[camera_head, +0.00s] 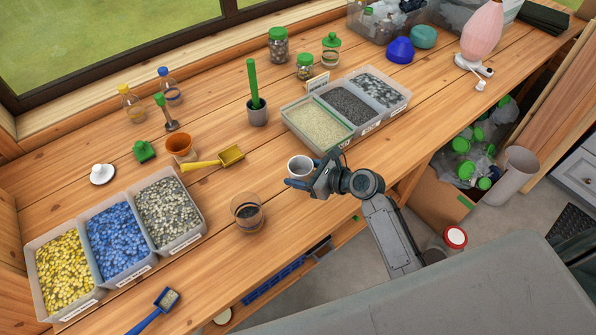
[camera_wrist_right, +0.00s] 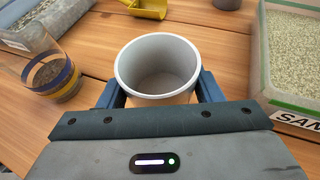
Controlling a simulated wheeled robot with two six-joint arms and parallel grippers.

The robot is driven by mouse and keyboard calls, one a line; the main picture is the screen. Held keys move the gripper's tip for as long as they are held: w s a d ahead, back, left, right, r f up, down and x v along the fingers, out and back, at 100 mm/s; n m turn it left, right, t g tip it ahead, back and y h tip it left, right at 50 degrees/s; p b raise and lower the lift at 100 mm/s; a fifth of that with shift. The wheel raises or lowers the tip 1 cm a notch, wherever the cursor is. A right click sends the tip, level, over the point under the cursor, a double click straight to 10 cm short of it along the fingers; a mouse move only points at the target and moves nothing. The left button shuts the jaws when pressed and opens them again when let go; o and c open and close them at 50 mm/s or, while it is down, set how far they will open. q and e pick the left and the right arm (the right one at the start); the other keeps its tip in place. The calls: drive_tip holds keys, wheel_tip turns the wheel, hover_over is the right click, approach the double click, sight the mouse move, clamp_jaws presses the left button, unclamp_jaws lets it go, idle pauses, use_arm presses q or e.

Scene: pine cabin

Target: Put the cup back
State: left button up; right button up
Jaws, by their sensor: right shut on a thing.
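A small white-grey cup (camera_head: 300,166) is held between the fingers of my right gripper (camera_head: 308,180), near the front middle of the bench. In the right wrist view the cup (camera_wrist_right: 158,66) is upright and looks empty, with the blue fingers of the right gripper (camera_wrist_right: 158,92) on both its sides. I cannot tell whether its base touches the wood. My left gripper does not show in the head view.
A sand bin (camera_head: 318,126) stands right of the cup, with gravel bins behind. A glass jar with dark contents (camera_head: 247,213) and a yellow scoop (camera_head: 231,156) are to the left. A terracotta pot (camera_head: 181,149) stands farther left. Bare wood lies between the jar and the cup.

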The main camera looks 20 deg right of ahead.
sight(298, 172)
drive_tip(key=shift+w+f, duration=0.1)
drive_tip(key=shift+w, duration=0.9)
wheel_tip(298, 172, down, 3)
drive_tip(key=shift+a+r+p, duration=0.1)
drive_tip(key=shift+p, duration=0.35)
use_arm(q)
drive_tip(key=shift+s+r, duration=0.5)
use_arm(e)
drive_tip(key=shift+f, duration=0.35)
drive_tip(key=shift+f, duration=0.15)
drive_tip(key=o, duration=1)
drive_tip(key=shift+o, duration=0.2)
drive_tip(key=b+v, duration=0.2)
drive_tip(key=v, duration=0.8)
drive_tip(key=shift+s+d, duration=0.2)
drive_tip(key=shift+d, duration=0.05)
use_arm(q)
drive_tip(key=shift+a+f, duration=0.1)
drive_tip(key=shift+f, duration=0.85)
use_arm(e)
drive_tip(key=shift+s+d+r, duration=0.4)
drive_tip(key=shift+s+r, duration=0.1)
